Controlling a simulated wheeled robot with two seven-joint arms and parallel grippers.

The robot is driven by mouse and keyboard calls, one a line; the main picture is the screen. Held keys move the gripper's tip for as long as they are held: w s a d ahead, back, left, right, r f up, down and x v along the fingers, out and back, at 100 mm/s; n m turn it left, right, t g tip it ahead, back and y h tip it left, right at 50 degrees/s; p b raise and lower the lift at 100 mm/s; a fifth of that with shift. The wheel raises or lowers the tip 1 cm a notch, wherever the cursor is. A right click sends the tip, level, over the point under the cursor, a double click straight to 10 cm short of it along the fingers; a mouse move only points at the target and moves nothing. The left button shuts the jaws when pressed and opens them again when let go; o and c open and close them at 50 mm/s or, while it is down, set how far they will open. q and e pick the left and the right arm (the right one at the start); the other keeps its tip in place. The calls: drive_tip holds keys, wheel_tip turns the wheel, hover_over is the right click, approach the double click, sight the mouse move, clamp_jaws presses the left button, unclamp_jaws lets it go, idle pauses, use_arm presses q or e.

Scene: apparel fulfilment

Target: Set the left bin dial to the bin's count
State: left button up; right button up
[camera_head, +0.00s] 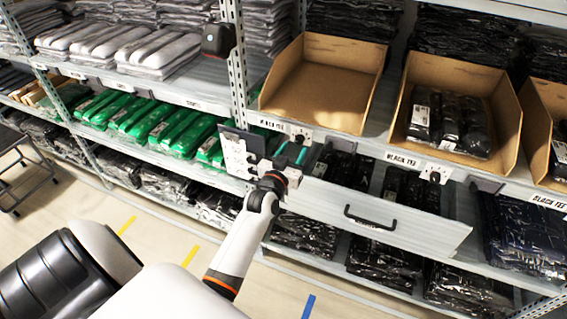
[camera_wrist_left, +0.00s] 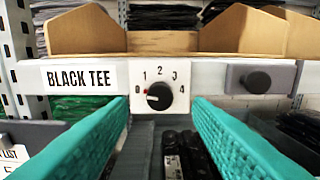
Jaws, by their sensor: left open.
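The left bin (camera_head: 326,84) is an open cardboard bin on the shelf, and its visible floor is bare. Its dial (camera_head: 300,134) sits on the shelf edge below it. My left gripper (camera_head: 291,152) is open just in front of the dial. In the wrist view its teal fingers (camera_wrist_left: 160,112) stand on either side of the knob, apparently not touching it. My right gripper is not in view.
A middle bin (camera_head: 407,95) holds several black packages and has its own dial (camera_head: 436,174). A pulled-out drawer front (camera_head: 330,204) with a black handle (camera_head: 369,217) juts out below. A grey block with a black knob (camera_wrist_left: 258,82) is right of the dial. A "BLACK TEE" label (camera_wrist_left: 83,77) is left.

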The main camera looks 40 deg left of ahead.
use_arm(q)
drive_tip(key=v, duration=0.9)
drive_tip(key=shift+b, duration=0.45)
drive_tip(key=shift+s+d, duration=0.1)
drive_tip(key=s+d+f+m+g+h, duration=0.1)
drive_tip(key=s+d+f+g, duration=0.25)
drive_tip(key=f, duration=0.85)
drive_tip(key=s+d+f+m+g+h, duration=0.1)
drive_tip(key=s+d+f+g+h, duration=0.2)
drive_tip(key=f, duration=0.8)
drive_tip(key=s+d+f+m+g, duration=0.15)
drive_tip(key=s+d+f, duration=0.3)
drive_tip(key=f, duration=0.75)
drive_tip(key=s+f+g, duration=0.4)
drive_tip(key=s+f, duration=0.3)
drive_tip(key=s, duration=0.8)
drive_tip(key=s+f+m+g, duration=0.1)
drive_tip(key=s+f+g, duration=0.3)
drive_tip(key=s+f, duration=0.4)
drive_tip(key=s, duration=0.7)
drive_tip(key=shift+f+g, duration=0.3)
drive_tip(key=shift+w+m, duration=0.1)
drive_tip(key=shift+m, duration=0.15)
